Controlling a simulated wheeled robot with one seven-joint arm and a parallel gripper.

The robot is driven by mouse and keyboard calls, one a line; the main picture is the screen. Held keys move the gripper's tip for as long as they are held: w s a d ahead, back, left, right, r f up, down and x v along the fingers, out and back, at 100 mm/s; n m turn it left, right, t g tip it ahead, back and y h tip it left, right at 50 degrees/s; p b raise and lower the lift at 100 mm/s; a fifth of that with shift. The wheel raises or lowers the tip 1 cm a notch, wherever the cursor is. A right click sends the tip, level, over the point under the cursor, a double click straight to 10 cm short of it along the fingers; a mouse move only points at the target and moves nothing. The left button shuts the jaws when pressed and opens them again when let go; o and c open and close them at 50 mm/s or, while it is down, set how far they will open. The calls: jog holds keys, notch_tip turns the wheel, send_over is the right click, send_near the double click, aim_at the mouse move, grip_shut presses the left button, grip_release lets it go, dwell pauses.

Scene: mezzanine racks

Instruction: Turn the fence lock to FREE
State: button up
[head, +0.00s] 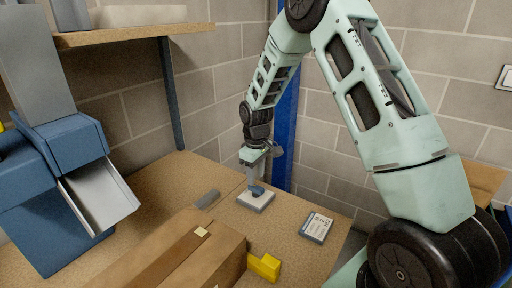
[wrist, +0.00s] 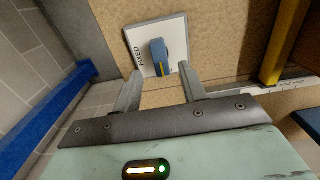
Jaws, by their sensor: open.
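The fence lock is a pale square plate (head: 264,204) with a blue knob (head: 257,190) on the bench, below my gripper in the head view. In the wrist view the plate (wrist: 140,38) carries the word FIXED along its left side. The blue knob (wrist: 159,50) stands upright in that picture, with a yellow line on its lower part. No FREE label is readable. My gripper (wrist: 161,70) is open and empty, its two fingers on either side of the knob's near end. I cannot tell whether they touch it. In the head view my gripper (head: 256,178) points down over the lock.
A brown box-like fence (head: 190,255) and a yellow block (head: 264,266) lie at the front. A small labelled card (head: 316,227) lies right of the lock. A blue machine with a metal chute (head: 97,199) stands left. A blue post (head: 286,120) rises behind my gripper.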

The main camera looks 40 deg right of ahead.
aim_at(256, 187)
notch_tip(256, 187, up, 13)
jog(key=b, duration=0.1)
jog(key=shift+b, duration=0.4)
jog(key=shift+a+r, duration=0.1)
jog(key=shift+a, duration=0.05)
